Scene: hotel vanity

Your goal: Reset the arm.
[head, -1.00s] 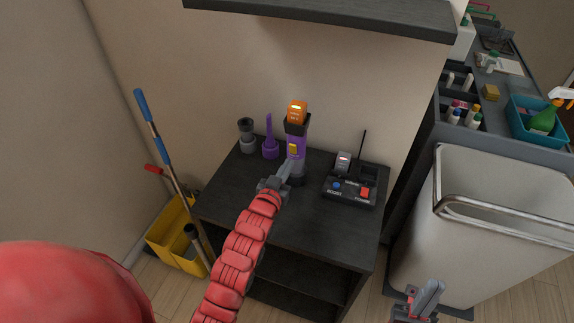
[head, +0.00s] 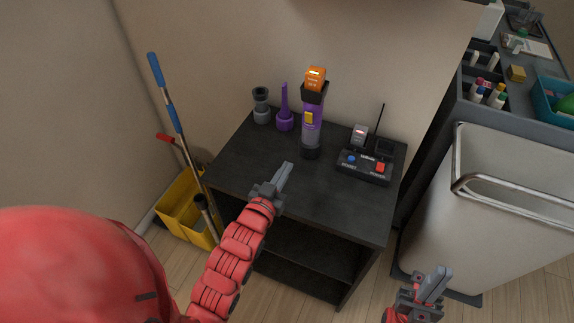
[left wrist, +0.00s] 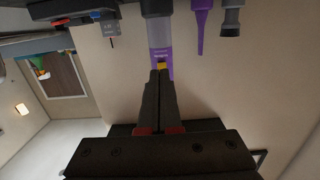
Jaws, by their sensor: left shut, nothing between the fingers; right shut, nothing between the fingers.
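My left gripper (head: 279,182) is shut and empty, over the black cabinet's top (head: 325,208) in the head view. It also shows in the left wrist view (left wrist: 160,76), with its closed fingers in front of a purple and grey handheld vacuum (left wrist: 163,50). In the head view the vacuum (head: 312,122) stands upright with an orange block on top, clear of the gripper. My right gripper (head: 437,282) is shut and empty at the lower right, in front of the white bin.
A purple nozzle (head: 285,112) and a grey nozzle (head: 261,106) stand left of the vacuum. A black charger with an antenna (head: 364,167) sits at right. A white bin (head: 510,200) stands right of the cabinet. A yellow bucket (head: 182,207) with a mop is at left.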

